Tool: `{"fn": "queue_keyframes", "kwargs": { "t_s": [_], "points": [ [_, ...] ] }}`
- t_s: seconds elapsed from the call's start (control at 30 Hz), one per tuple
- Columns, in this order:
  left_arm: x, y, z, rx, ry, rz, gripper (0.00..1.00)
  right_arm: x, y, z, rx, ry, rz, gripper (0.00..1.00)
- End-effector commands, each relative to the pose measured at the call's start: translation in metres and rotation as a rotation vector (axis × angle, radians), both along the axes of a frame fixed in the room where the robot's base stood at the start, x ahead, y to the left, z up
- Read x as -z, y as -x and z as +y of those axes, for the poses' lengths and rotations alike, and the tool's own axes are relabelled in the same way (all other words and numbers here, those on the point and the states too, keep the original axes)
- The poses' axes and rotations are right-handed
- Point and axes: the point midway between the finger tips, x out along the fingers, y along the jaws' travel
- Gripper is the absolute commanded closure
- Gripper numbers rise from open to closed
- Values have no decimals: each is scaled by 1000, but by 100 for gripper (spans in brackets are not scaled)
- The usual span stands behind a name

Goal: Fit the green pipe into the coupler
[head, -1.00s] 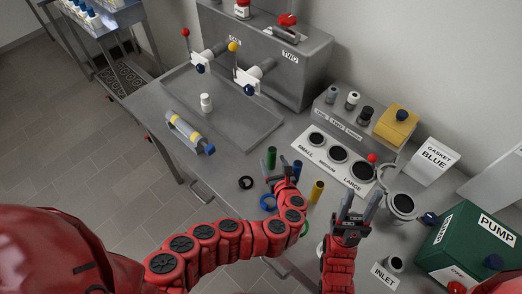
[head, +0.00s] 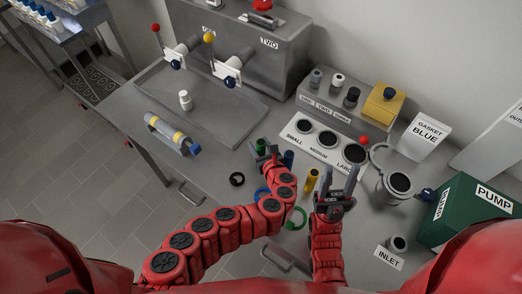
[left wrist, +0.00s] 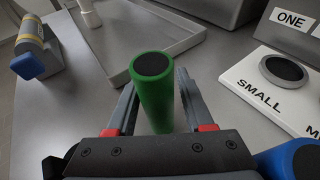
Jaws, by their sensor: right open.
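The green pipe (head: 261,146) stands upright on the table. My left gripper (head: 268,158) is around it; in the left wrist view the green pipe (left wrist: 153,85) stands between the two open fingers (left wrist: 157,105), with a gap visible at the left finger. A white panel (head: 289,139) holds three dark round sockets marked SMALL, MEDIUM and LARGE; the SMALL one (left wrist: 284,72) shows in the left wrist view. No part bears the word coupler, so I cannot tell which it is. My right gripper (head: 338,182) is open and empty, pointing up the picture near the LARGE socket.
A blue pipe (head: 288,158) and a yellow pipe (head: 312,180) stand close by. Black (head: 237,179), blue (head: 262,194) and green (head: 297,219) rings lie near the front. A metal pot (head: 398,184) and green pump (head: 468,208) stand right. A shallow tray (head: 150,82) lies back left.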

Motion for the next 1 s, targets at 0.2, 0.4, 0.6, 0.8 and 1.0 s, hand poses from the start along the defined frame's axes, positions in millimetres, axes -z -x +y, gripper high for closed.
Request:
{"fn": "queue_keyframes", "kwargs": {
  "t_s": [0.2, 0.4, 0.6, 0.8, 1.0],
  "points": [
    [0, 0, 1, -2, -1, 0, 89, 0, 0, 0, 0, 0, -1, 50],
    [1, 0, 1, -2, -1, 2, 100, 0, 0, 0, 0, 0, 0, 50],
    [1, 0, 1, -2, -1, 1, 100, 0, 0, 0, 0, 0, 0, 50],
    [-7, -1, 6, -5, -1, 2, 100, -8, 0, 0, 0, 0, 0, 50],
    [-21, -2, 16, -9, -2, 0, 100, -22, 0, 0, 0, 0, 0, 50]
  ]
}}
